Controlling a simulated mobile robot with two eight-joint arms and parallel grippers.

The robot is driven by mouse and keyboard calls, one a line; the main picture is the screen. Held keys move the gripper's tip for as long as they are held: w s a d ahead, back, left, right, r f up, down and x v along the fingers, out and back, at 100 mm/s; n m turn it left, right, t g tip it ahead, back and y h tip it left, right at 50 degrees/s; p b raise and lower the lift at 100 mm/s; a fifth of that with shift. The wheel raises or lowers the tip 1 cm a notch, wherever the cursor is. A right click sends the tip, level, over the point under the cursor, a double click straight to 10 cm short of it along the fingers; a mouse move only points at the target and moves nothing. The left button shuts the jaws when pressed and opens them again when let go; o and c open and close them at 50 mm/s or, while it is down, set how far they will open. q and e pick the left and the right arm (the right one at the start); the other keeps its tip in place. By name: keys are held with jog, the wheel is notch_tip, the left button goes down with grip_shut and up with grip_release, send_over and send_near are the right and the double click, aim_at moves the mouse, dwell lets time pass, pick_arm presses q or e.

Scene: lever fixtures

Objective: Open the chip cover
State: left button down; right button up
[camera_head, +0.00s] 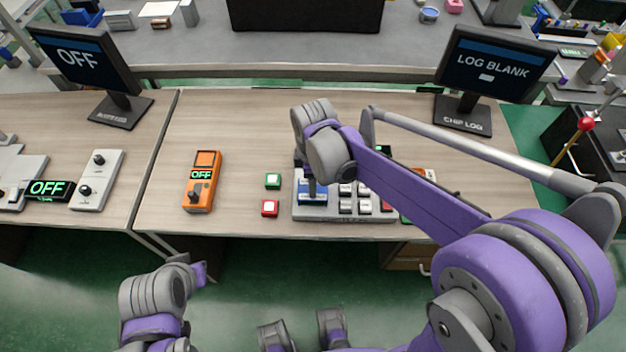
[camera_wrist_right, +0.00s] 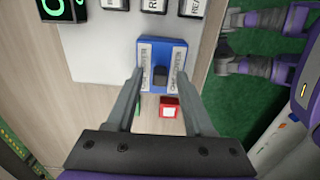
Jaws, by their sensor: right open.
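The chip cover appears to be the blue block (camera_head: 313,196) with white labels at the left end of a grey panel on the bench. In the right wrist view the blue block (camera_wrist_right: 160,48) has a dark upright knob (camera_wrist_right: 160,75). My right gripper (camera_wrist_right: 163,78) is open, its two fingers on either side of the knob with gaps. Contact with the block is not clear. In the head view my right gripper (camera_head: 311,186) reaches down over the block, partly hidden by my wrist. My left arm's end (camera_head: 198,272) is low at left, before the bench; its fingers are not clear.
On the grey panel (camera_head: 345,216) several switches stand beside the block. A green button (camera_head: 273,181) and a red button (camera_head: 270,208) sit left of it. An orange box (camera_head: 202,181) reads OFF. The monitor (camera_head: 492,65) reads LOG BLANK. Bare bench lies behind the buttons.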

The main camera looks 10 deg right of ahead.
grip_shut()
dwell(1.4)
